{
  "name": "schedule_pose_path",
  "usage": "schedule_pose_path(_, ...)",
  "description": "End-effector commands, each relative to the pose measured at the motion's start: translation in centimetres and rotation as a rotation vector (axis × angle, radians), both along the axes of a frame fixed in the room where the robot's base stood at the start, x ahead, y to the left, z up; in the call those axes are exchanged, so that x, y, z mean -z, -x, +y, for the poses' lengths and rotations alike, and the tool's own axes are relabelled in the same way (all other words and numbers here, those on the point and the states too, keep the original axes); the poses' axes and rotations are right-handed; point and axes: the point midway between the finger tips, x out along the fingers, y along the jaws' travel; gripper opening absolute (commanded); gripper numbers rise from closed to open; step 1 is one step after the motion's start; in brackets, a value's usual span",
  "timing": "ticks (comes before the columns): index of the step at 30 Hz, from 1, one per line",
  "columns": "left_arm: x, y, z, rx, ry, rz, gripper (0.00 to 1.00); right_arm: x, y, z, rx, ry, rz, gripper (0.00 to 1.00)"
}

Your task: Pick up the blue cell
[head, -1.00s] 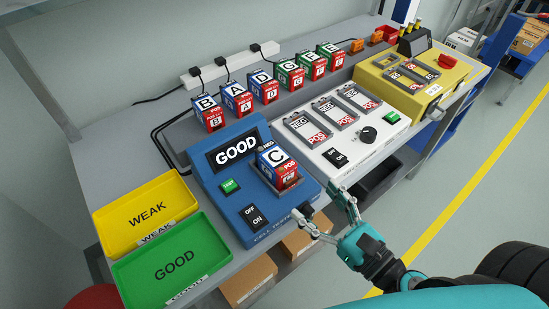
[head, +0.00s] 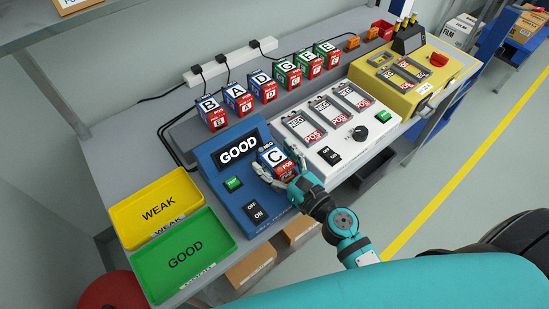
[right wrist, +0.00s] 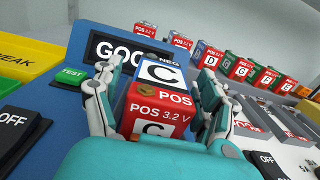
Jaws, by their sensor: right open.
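A blue-topped cell C (head: 272,157) with red POS label sits in the slot of the blue cell tester (head: 231,196), whose display reads GOOD. My right gripper (head: 277,162) is around this cell, one finger on each side. In the right wrist view, cell C (right wrist: 158,105) stands between the two open fingers (right wrist: 156,95); whether they touch it I cannot tell. Its lower part is hidden by the gripper. Other blue-topped cells B (head: 209,106), A (head: 236,95) and D (head: 263,85) stand in the back row. My left gripper is out of view.
Green-topped cells (head: 288,74) continue the row. A yellow WEAK tray (head: 128,190) and green GOOD tray (head: 147,254) lie left of the tester. A white device (head: 352,141) is close on the right, with a yellow device (head: 440,75) beyond. A power strip (head: 229,66) is behind.

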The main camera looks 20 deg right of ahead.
Motion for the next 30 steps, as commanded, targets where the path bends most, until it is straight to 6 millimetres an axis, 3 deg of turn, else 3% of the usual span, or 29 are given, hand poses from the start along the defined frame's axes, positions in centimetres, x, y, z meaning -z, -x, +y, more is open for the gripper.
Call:
schedule_pose_path(8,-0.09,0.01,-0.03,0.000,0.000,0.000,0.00,0.05,-0.32,0.15,0.000,-0.001,0.000,0.75)
schedule_pose_path(25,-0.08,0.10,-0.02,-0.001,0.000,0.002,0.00,0.04,-0.29,0.12,0.000,-0.001,0.000,0.00)
schedule_pose_path(30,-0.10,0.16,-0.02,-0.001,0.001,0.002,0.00,-0.13,-0.33,0.13,0.000,-0.001,-0.003,0.00)
